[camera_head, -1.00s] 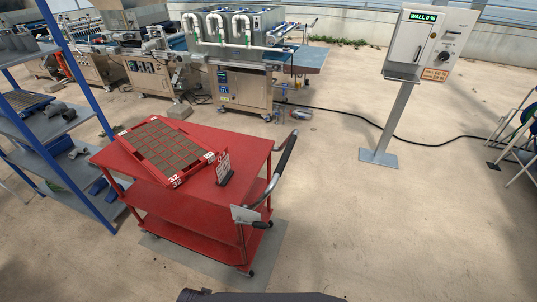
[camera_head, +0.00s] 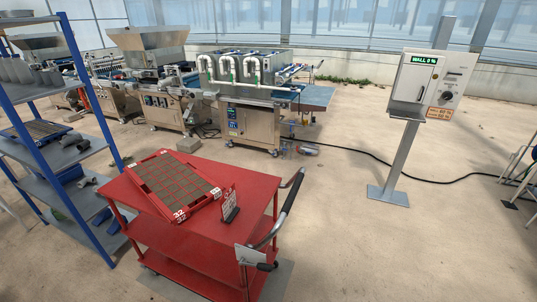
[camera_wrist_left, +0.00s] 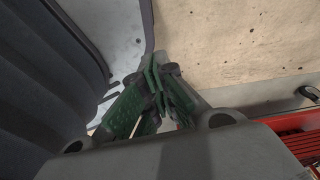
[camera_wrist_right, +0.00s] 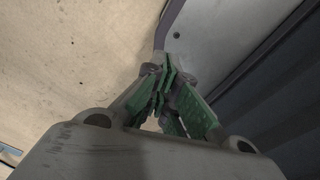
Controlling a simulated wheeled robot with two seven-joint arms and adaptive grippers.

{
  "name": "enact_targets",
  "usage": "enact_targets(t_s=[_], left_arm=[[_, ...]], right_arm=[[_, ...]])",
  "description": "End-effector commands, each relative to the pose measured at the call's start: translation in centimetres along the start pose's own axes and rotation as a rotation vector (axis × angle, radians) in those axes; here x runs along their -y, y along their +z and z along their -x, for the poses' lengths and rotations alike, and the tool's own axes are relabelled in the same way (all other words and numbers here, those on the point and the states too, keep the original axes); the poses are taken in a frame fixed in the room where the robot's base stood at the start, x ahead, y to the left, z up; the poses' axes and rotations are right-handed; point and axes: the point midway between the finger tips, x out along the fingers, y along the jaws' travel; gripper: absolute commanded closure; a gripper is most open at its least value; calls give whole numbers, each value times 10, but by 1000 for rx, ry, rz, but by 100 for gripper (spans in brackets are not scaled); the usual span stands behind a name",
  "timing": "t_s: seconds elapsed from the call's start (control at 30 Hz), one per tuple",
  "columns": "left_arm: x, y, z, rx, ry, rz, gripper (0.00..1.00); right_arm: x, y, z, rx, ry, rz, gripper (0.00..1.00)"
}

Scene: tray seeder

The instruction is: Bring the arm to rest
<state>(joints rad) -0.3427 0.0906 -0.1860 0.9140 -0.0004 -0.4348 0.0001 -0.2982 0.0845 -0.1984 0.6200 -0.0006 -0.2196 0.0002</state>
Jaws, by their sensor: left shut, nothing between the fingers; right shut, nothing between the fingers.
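My left gripper (camera_wrist_left: 158,85) shows in the left wrist view with its green-padded fingers together and nothing between them. My right gripper (camera_wrist_right: 165,85) shows in the right wrist view, also shut and empty, close to my body on the other side. Neither arm shows in the head view. The red cart (camera_head: 255,190) stands ahead, with a red seed tray (camera_head: 173,185) marked 32 tilted on its top beside a small sign holder (camera_head: 230,207).
A blue-framed shelf (camera_head: 85,130) stands at the left. Seeding machines (camera_head: 250,110) line the back. A control box on a post (camera_head: 425,85) stands at the right, with a black cable (camera_head: 360,152) on the floor behind. The floor right of the cart is clear.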

Motion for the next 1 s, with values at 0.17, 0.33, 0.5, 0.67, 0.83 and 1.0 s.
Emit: enact_targets(t_s=[0.17,0.33,0.5,0.67,0.83,1.0], left_arm=[[-1,40,-16,19,1,-4,100],[-1,71,-25,28,1,-7,100],[0,87,-28,33,1,-9,100],[0,90,-28,34,1,-10,100],[0,90,-28,34,1,-10,100],[0,90,-28,34,1,-9,100]], right_arm=[[9,-2,0,-2,-9,-4,100],[8,-2,0,-2,-9,-3,100],[3,0,0,-1,-3,-1,100],[-5,1,0,1,5,3,100],[-10,2,0,2,10,5,100],[-10,2,0,2,10,5,100]])
